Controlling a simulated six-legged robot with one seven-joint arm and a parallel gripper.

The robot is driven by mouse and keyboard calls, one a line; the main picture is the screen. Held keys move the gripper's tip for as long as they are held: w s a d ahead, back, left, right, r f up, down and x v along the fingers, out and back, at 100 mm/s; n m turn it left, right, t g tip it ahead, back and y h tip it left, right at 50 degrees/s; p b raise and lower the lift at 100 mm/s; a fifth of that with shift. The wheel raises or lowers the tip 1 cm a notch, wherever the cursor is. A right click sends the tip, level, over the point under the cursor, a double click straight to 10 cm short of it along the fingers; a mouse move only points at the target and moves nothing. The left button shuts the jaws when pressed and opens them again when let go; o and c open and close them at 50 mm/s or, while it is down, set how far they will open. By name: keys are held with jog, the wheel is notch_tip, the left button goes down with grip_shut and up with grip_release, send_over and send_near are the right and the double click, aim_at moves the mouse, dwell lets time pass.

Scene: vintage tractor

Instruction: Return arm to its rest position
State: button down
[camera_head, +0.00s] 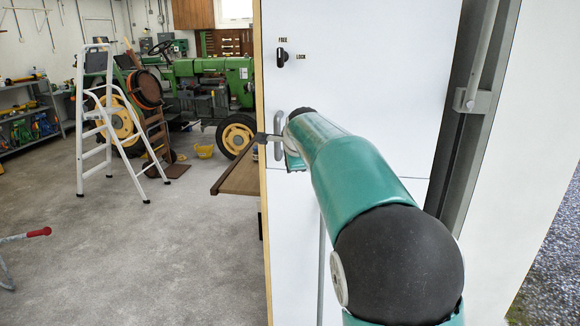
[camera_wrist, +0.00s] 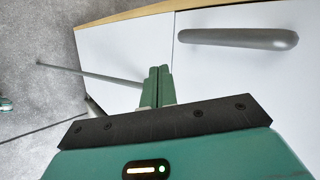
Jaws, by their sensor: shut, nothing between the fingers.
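My arm reaches forward from the lower right in the head view. My gripper (camera_head: 262,138) is at its far end, close to the left edge of the white door (camera_head: 370,60) and its grey handle (camera_head: 278,125). In the wrist view the two green fingers (camera_wrist: 157,85) are together, with nothing between them. The handle (camera_wrist: 238,39) lies to the right of the fingers there, and they look apart from it. The door's white panel (camera_wrist: 215,75) is behind the fingers. My wrist partly hides the handle's lower part in the head view.
The door's wooden edge (camera_head: 265,220) stands beside the open workshop floor (camera_head: 140,250). A brown tabletop (camera_head: 238,178) is just left of it. A white stepladder (camera_head: 95,130), a green tractor (camera_head: 215,75) and a yellow bucket (camera_head: 204,151) are farther back. A grey door frame (camera_head: 480,110) is at right.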

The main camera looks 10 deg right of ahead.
jog(key=s+d+n+g, duration=0.15)
jog(key=s+n, duration=0.65)
jog(key=s, duration=1.4)
jog(key=s+f+n+g, duration=0.1)
jog(key=s+f+n, duration=0.4)
jog(key=s, duration=0.6)
jog(key=s+a+f+n+g, duration=0.1)
jog(key=s+f+n, duration=0.3)
jog(key=s, duration=0.7)
notch_tip(320, 180, down, 2)
jog(key=shift+s+f+n, duration=0.15)
jog(key=shift+s+n, duration=0.05)
jog(key=shift+n, duration=0.2)
jog(key=c, duration=2.2)
grip_release()
